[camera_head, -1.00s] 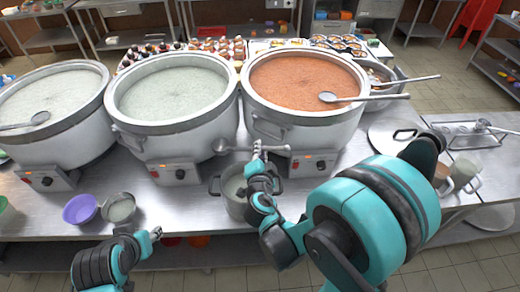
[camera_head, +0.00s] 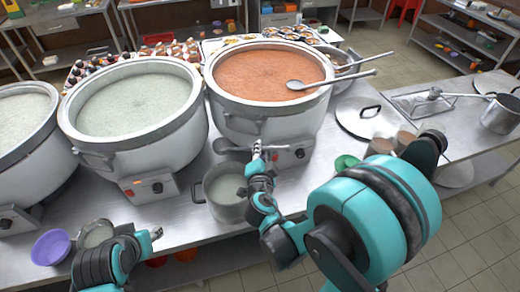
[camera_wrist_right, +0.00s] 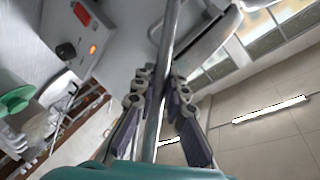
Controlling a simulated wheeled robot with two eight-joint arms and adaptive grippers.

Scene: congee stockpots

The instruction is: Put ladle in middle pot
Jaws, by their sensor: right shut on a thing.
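The middle pot (camera_head: 155,158) is a large white stockpot of pale congee, left of centre in the head view. The left pot (camera_head: 45,165) is cut by the picture edge. The right pot (camera_head: 228,122) holds orange congee. My right gripper (camera_head: 257,152) is shut on a grey metal ladle (camera_head: 222,146), in front of the right pot and right of the middle pot. The ladle's bowl points left, outside the pots. Its handle (camera_wrist_right: 168,45) runs between the fingers in the wrist view. My left gripper (camera_head: 156,236) is low at the table's front; its opening is unclear.
A small steel pot (camera_head: 223,210) stands below my right gripper. Another ladle (camera_head: 315,84) rests across the right pot. A purple bowl (camera_head: 50,247) and a strainer (camera_head: 95,234) are at front left. A lid (camera_head: 352,120) lies right of the pots.

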